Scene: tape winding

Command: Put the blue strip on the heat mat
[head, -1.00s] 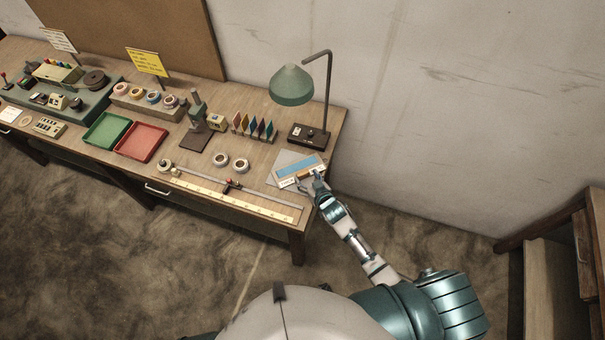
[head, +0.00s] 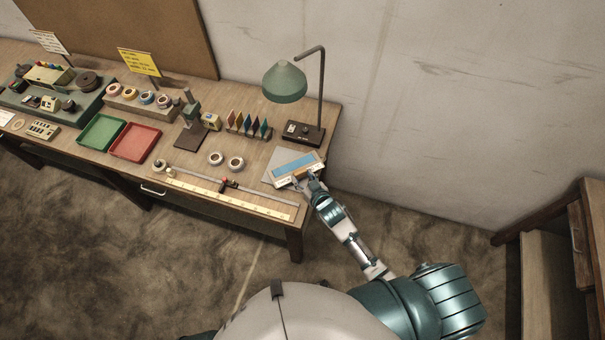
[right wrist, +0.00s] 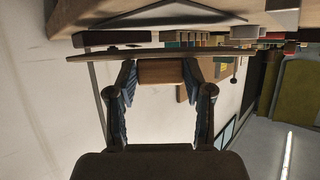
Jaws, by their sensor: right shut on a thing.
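The blue strip (head: 293,165) lies flat on a pale board (head: 312,160) with a wooden block handle (head: 300,174) at its near side. The board is over a grey mat (head: 271,176), likely the heat mat, at the table's right end and hides most of it. My right gripper (head: 311,175) is shut on the handle. In the right wrist view the wooden handle (right wrist: 161,72) sits between both fingers under the board's edge (right wrist: 160,56). The board looks apart from the tabletop there. My left gripper is not in view.
A green desk lamp (head: 285,82) on a dark base (head: 303,132) stands just behind the board. A metal rail and yellow ruler (head: 225,197) lie to the left, with two tape rolls (head: 226,160) beyond. Coloured cards (head: 250,125) stand further back.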

